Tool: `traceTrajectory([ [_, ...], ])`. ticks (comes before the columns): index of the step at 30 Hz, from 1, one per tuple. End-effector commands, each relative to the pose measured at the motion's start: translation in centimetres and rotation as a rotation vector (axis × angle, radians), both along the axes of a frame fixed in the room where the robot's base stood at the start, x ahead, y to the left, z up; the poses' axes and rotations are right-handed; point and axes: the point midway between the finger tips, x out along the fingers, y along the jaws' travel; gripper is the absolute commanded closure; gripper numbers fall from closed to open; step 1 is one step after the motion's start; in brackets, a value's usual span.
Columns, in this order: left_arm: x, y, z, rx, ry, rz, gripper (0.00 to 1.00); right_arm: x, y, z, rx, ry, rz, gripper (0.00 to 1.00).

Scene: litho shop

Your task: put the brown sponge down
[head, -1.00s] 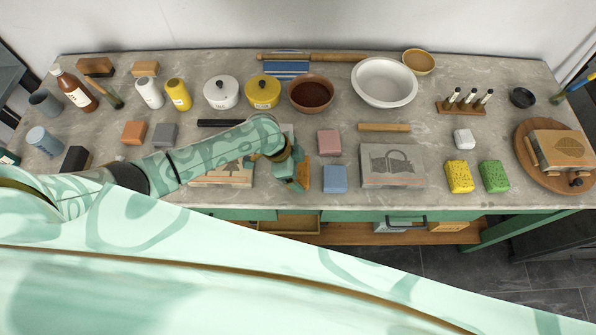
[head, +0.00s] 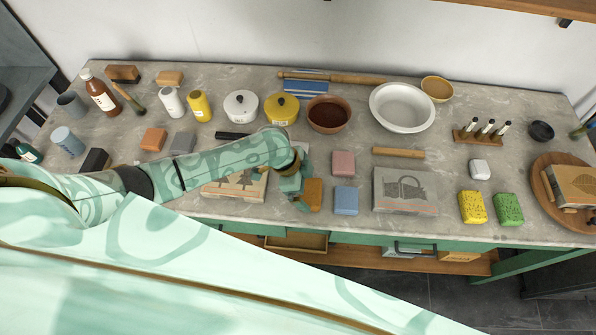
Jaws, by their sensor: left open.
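The brown sponge (head: 313,194) is an orange-brown block at the front of the grey worktop, just left of the blue block (head: 346,201). It appears to lie on the worktop. My left gripper (head: 300,195) is open at the sponge's left side. Its fingers hide part of the sponge's left edge, and I cannot tell whether they touch it. My right gripper is not in view.
The pink block (head: 343,164) lies behind the blue block. A grey litho stone (head: 405,190) is to the right and another stone (head: 236,186) is partly under my left arm. The worktop's front edge (head: 330,233) is close.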

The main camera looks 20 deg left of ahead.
Motion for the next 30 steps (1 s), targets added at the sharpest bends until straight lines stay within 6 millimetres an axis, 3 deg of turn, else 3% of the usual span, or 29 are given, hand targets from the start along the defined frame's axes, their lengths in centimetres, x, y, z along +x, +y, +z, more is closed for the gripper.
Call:
traceTrajectory([
  [1,0.0,0.6,1.5,0.002,-0.004,0.001,0.00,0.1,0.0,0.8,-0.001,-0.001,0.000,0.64],
  [6,-0.5,2.1,5.1,0.001,-0.002,0.000,0.00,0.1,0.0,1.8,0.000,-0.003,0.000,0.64],
  [12,-0.9,3.0,7.4,0.000,-0.001,-0.001,0.00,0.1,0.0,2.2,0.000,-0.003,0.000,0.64],
  [30,-0.9,3.2,7.7,0.000,0.000,0.001,0.00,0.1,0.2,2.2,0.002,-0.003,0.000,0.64],
])
